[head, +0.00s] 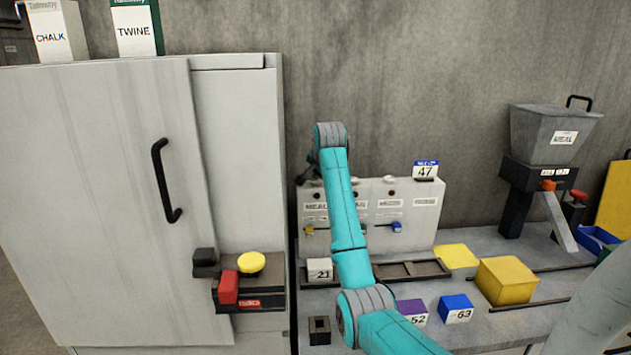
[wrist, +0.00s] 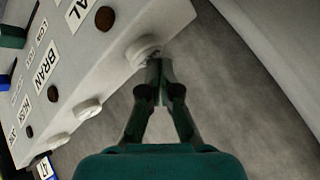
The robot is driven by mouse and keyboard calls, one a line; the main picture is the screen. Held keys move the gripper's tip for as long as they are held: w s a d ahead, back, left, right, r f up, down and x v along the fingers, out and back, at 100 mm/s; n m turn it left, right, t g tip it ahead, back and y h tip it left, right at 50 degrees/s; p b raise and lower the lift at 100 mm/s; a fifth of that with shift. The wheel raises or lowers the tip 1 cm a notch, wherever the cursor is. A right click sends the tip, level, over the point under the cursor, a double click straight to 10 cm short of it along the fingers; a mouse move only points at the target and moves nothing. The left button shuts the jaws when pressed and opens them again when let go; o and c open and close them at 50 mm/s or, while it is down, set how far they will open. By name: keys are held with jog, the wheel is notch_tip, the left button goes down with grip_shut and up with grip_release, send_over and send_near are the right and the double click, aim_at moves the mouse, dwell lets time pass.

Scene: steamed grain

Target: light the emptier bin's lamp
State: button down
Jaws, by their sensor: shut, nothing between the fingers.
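A pale panel (head: 405,190) stands at the back of the counter with a row of labels, one readable as MEAL (head: 315,207). Dark red-brown discs sit above the labels, none visibly lit; one (wrist: 104,18) is beside the MEAL label in the wrist view and another (wrist: 53,93) beside the BRAN label (wrist: 47,63). White round knobs line the panel's top edge. My gripper (wrist: 160,68) is shut and empty, its tips beside the knob nearest MEAL (wrist: 143,50); I cannot tell whether they touch. In the head view my arm hides part of the panel. Bin contents are not visible.
A tall grey cabinet (head: 100,180) stands at the left. A yellow block (head: 507,281), blue block (head: 455,309) and purple block (head: 411,312) sit on the counter. A grey hopper (head: 550,135) stands at the right.

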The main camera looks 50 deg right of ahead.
aim_at(317, 181)
jog(key=shift+f, duration=0.45)
dwell(0.5)
jog(key=shift+r, duration=0.55)
jog(key=shift+r, duration=2.9)
